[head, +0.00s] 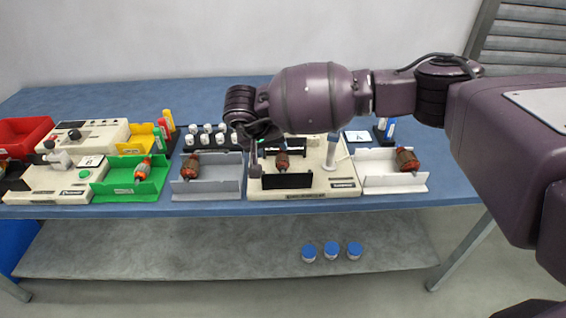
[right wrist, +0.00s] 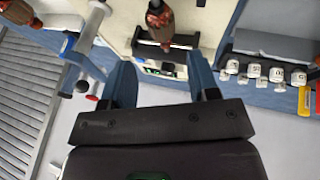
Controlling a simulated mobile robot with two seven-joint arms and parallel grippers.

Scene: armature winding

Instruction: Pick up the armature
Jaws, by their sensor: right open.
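Several brown-and-copper armatures are on the blue table. One armature (head: 282,161) sits in the cream winding machine (head: 322,183) at the centre. Others lie in the green tray (head: 152,189), the grey tray (head: 222,188) and the white tray (head: 382,182). My right gripper (head: 255,162) hangs over the left part of the machine, its fingers partly hidden by the wrist. In the right wrist view its two fingers (right wrist: 162,80) are apart with nothing between them, and the machine's armature (right wrist: 160,24) shows beyond the fingertips. My left gripper is out of view.
A black rack of white-capped pieces (head: 206,136) stands behind the grey tray. A white post (head: 333,150) rises at the machine's right side. A second cream machine (head: 50,182) and a red bin (head: 24,134) are at the left. Blue-lidded jars (head: 331,250) stand on the lower shelf.

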